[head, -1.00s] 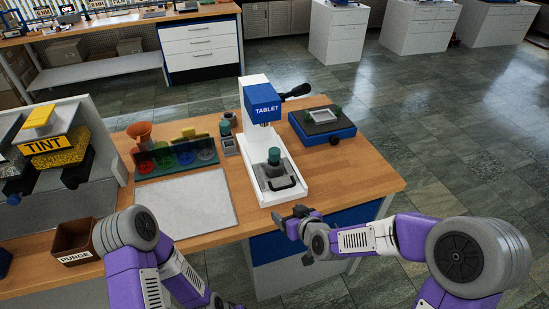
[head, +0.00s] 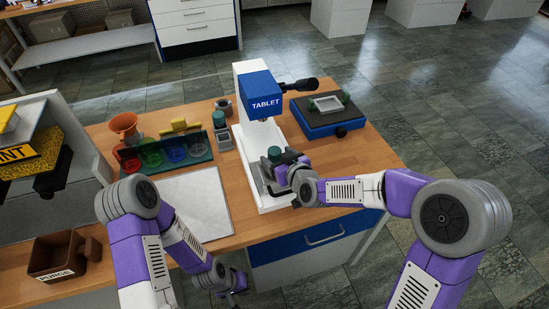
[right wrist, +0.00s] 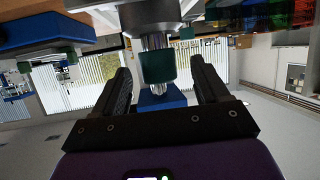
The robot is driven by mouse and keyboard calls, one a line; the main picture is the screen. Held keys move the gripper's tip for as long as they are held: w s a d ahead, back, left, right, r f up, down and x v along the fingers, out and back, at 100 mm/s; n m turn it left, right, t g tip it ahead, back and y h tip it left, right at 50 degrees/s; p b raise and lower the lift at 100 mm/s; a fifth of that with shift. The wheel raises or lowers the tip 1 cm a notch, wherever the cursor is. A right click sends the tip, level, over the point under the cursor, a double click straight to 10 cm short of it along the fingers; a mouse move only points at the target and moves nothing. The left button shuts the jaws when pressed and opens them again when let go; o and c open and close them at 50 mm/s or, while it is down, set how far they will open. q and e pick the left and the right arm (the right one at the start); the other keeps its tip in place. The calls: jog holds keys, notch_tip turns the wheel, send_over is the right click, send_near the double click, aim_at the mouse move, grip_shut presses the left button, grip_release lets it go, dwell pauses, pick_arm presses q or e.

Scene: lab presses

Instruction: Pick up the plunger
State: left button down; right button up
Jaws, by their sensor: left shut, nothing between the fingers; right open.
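The white press (head: 250,80) has a blue head marked TABLET. A plunger with a dark green cap (head: 274,153) stands on its base plate. My right gripper (head: 286,168) is at the press base, beside and partly in front of the plunger. In the right wrist view the green cap with a shiny metal shaft (right wrist: 157,66) shows between the two open fingers (right wrist: 160,85). Contact cannot be told. A second green-capped piece (head: 218,118) stands in a small grey holder left of the press. My left gripper (head: 236,284) is shut and empty, low by the table's front edge.
A blue device with a metal tray (head: 330,115) stands right of the press. A rack of coloured cups (head: 170,152) and a pale mat (head: 195,200) lie to the left. A brown PURGE bin (head: 60,255) sits at the front left.

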aim_at(278, 157)
jog(key=shift+x, duration=1.6)
jog(key=shift+c, duration=0.5)
